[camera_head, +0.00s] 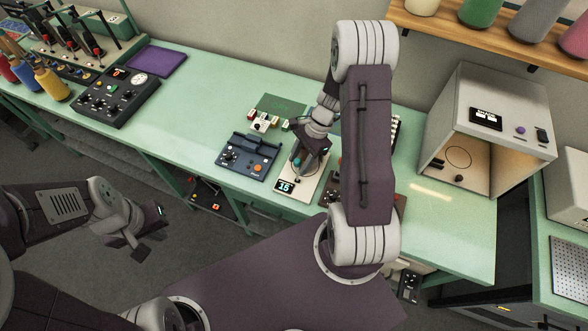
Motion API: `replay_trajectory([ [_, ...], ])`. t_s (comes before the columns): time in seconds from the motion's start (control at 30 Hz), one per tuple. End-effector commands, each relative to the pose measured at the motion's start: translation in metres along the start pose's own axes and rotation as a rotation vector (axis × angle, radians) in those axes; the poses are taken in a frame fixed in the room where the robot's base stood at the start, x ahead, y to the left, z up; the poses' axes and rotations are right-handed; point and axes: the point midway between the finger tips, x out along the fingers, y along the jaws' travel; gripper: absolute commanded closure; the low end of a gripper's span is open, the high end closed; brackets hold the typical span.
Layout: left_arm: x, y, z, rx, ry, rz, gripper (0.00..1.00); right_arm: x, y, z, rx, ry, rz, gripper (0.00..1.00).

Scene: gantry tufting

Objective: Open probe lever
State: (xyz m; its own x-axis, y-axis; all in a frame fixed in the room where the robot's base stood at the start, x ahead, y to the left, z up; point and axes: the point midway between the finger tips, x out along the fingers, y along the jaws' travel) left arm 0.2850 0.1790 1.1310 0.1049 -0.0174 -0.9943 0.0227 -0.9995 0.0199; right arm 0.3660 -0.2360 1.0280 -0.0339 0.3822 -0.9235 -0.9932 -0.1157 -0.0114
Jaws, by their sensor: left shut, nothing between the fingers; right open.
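A small white instrument (287,186) with a lit display reading 15 stands on the green bench, right of a dark blue control box (249,156). My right gripper (304,158) is over the upper part of this instrument and covers much of it, along with any lever there. No probe lever can be made out clearly. The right gripper is open, though its fingers are small and dark; I cannot tell if they touch anything. My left gripper (137,245) is shut and empty, over the floor in front of the bench.
A dark red box (399,205) is partly hidden behind my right arm. A grey open-fronted booth (489,130) stands at the bench's right end. A black control panel (116,97), purple mat (156,60) and thread cones (52,83) are at left. Bench between mat and blue box is clear.

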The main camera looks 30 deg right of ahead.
Motion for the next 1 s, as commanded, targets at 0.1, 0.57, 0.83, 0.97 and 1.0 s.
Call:
replay_trajectory([
  [0.1, -0.004, 0.0, -0.001, 0.0, 0.0, 0.0, 1.0, 0.024, 0.001, 0.001, 0.0, -0.001, 0.004, 0.57],
  [0.57, -0.005, 0.0, -0.001, 0.0, 0.0, 0.0, 1.0, 0.049, 0.0, 0.0, -0.001, 0.002, 0.0, 0.57],
  [0.83, -0.005, 0.0, -0.001, 0.0, 0.0, 0.0, 1.0, 0.049, 0.0, 0.0, -0.002, 0.002, 0.0, 1.0],
  [0.97, -0.005, 0.0, -0.001, 0.0, 0.0, 0.0, 1.0, 0.049, 0.0, 0.0, -0.002, 0.002, 0.0, 1.0],
  [1.0, -0.005, 0.0, -0.001, 0.0, 0.0, 0.0, 1.0, 0.049, 0.0, 0.0, -0.002, 0.002, 0.0, 1.0],
])
